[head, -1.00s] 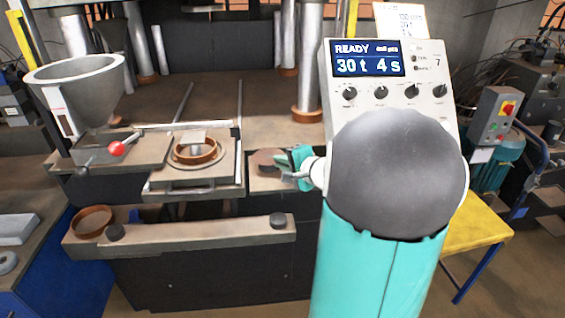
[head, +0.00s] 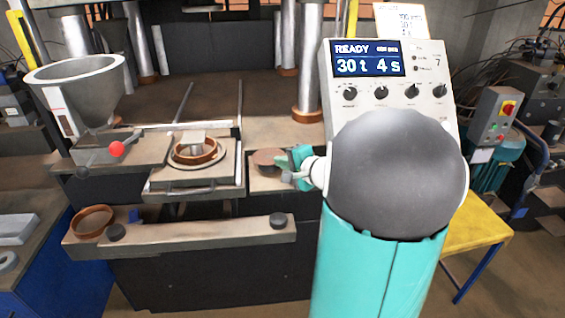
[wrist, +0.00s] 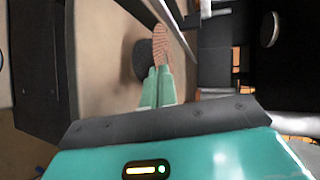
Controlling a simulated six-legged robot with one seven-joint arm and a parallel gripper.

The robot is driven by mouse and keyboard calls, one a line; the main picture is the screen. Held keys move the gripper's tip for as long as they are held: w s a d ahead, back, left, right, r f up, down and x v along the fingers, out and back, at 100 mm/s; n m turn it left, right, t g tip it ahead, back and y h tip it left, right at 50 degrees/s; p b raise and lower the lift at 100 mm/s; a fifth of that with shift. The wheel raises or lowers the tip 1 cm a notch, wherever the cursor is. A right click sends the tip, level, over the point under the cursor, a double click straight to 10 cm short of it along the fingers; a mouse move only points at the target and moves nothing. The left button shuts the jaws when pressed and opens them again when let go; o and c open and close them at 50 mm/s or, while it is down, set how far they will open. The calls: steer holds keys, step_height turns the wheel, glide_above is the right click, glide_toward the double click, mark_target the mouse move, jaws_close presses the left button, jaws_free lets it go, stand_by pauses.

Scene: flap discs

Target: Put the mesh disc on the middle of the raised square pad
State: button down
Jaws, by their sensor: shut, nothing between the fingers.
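The mesh disc (head: 268,157) is a thin brown round at the tips of my gripper (head: 286,160), over the small ledge right of the ring mould. In the wrist view, the disc (wrist: 161,44) shows its reddish mesh at a steep slant, just beyond my fingertips (wrist: 158,70). A dark round patch lies beside it on the tan surface; I cannot tell whether it is a shadow. My fingers are together with nothing between them. Whether they touch the disc is unclear. A small light square block (head: 193,136) shows at the brown ring; I cannot tell whether it is the raised square pad.
A brown ring (head: 196,152) sits on a round plate left of my gripper. A grey hopper (head: 75,85) and red-knobbed lever (head: 116,149) stand farther left. The control panel (head: 385,85) rises behind my arm. A front rail (head: 180,233) runs below.

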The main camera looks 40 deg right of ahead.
stand_by(0.5)
step_height(320, 180, up, 6)
steer(key=shift+r, duration=0.2)
stand_by(1.3)
stand_by(0.4)
